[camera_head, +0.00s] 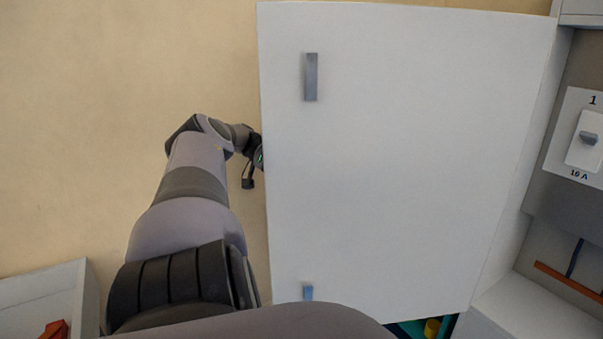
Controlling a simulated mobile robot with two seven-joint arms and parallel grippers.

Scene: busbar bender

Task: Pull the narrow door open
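A white door panel (400,150) fills the middle of the view. It stands swung out from the cabinet on the right, and the cabinet's inside shows beyond its right edge. A grey bar handle (311,77) is on its upper left, and a bluish handle (308,292) is near its bottom. My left gripper (252,170) is at the panel's left edge, below and left of the grey handle. The edge partly hides it; one dark finger shows, and contact or opening cannot be told. My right gripper is out of view.
A breaker switch (587,138) labelled 1 and 10 A is inside the cabinet at right. A red bar (570,277) lies below it. A white box (45,296) with a red item is at lower left. Teal and yellow items (431,327) show below the panel. The wall area at upper left is clear.

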